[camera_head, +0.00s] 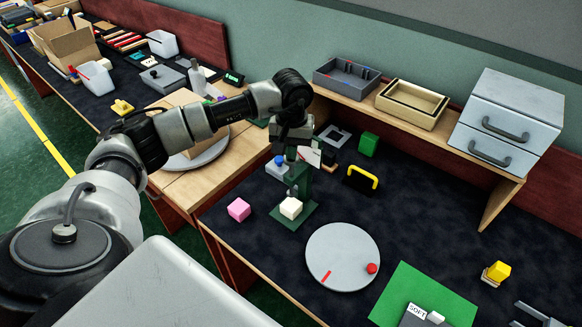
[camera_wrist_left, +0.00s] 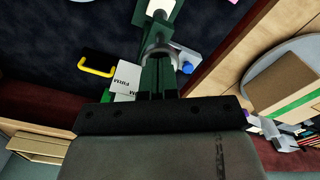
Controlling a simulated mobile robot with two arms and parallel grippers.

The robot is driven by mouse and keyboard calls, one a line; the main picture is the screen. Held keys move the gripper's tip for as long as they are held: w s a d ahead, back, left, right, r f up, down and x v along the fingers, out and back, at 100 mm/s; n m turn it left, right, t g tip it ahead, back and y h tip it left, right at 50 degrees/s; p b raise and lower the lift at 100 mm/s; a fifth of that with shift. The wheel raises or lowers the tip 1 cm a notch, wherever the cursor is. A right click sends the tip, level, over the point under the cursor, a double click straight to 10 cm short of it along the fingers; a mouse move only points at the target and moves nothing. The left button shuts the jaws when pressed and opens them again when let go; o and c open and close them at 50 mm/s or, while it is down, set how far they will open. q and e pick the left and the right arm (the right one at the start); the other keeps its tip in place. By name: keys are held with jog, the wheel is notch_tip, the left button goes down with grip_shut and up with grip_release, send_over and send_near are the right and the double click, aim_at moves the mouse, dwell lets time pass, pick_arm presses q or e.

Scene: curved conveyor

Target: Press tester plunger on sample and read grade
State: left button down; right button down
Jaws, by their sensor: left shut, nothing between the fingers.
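The green tester (camera_head: 301,185) stands on the dark table. A cream sample cube (camera_head: 290,207) sits on its base; a pale block shows at the top of the left wrist view (camera_wrist_left: 158,8). My left gripper (camera_head: 291,148) points down over the top of the tester, shut with nothing held. In the left wrist view its fingers (camera_wrist_left: 157,88) are close together in front of a grey round part of the tester (camera_wrist_left: 163,52). I cannot tell whether they touch the plunger. A white card reading FIRM (camera_wrist_left: 127,76) is beside the tester. A card reading SOFT (camera_head: 417,312) lies on a green mat (camera_head: 405,287).
A pink cube (camera_head: 239,209) is left of the tester. A green cube (camera_head: 368,144) and a yellow-handled black block (camera_head: 361,180) are behind it. A round white plate (camera_head: 340,262) lies in front. A shelf (camera_head: 440,131) with trays and drawers stands at the back.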

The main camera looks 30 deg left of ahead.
pick_arm(q)
jog(key=shift+f+b, duration=2.05)
jog(key=shift+f, duration=0.5)
jog(key=shift+s, duration=0.1)
jog(key=shift+r+p, duration=0.45)
jog(key=shift+r, duration=0.15)
jog(key=shift+r+p, duration=2.1)
jog(key=shift+r, duration=1.85)
jog(key=shift+d+f, duration=0.1)
